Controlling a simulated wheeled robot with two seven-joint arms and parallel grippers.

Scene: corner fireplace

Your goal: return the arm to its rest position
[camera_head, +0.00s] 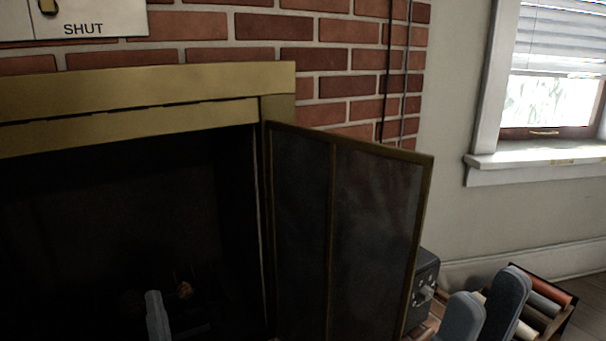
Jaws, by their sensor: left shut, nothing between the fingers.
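My left gripper (154,300) shows as a pale grey shape at the bottom, left of centre, in front of the dark fireplace opening. Its fingers are shut together with nothing between them. Most of both arms is out of the picture.
The brass-framed fireplace (200,85) fills the left. Its folding mesh door (375,225) stands open on the right side. A dark box with knobs (425,275) and a crate (563,320) of rolls stand near my right gripper. A window (556,105) is behind.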

